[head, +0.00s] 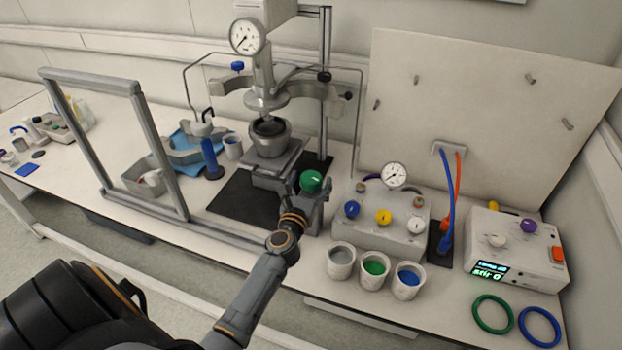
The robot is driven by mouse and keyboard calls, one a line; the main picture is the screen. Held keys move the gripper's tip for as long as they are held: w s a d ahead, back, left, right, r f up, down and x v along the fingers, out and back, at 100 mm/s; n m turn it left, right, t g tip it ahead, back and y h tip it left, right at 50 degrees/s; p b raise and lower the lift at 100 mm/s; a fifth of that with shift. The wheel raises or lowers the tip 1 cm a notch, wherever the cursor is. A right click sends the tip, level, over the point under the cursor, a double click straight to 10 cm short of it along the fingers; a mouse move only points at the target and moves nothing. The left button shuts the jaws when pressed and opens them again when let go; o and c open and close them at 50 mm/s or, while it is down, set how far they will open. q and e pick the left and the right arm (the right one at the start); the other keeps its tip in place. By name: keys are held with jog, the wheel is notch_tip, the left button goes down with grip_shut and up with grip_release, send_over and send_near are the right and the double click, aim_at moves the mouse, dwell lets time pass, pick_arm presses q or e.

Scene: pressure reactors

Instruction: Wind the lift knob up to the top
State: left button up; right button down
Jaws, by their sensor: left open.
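A round green knob (311,180), which looks like the lift knob, is at the front right of the lift stand (274,169). A metal vessel (268,138) sits on top of the stand, below the reactor head (266,98), with a visible space between them. My left gripper (312,195) is at the green knob with its open fingers close beside and below it. I cannot tell whether they touch it. The gripper and wrist hide the knob's lower part. My right gripper is not in view.
A grey frame (143,128) stands at the left. Right of my arm are a valve box (385,215) with a gauge, several small cups (374,268) and a stirrer box (515,250). Green and blue rings (493,314) lie at the front right.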

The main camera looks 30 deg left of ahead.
pick_arm(q)
jog(key=shift+w+a, duration=0.1)
jog(key=shift+w, duration=0.25)
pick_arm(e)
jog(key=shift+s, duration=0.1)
pick_arm(q)
jog(key=shift+c, duration=0.5)
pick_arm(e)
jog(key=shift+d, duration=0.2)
pick_arm(q)
jog(key=c, duration=1.1)
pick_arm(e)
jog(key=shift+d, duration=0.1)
pick_arm(q)
jog(key=shift+h, duration=0.3)
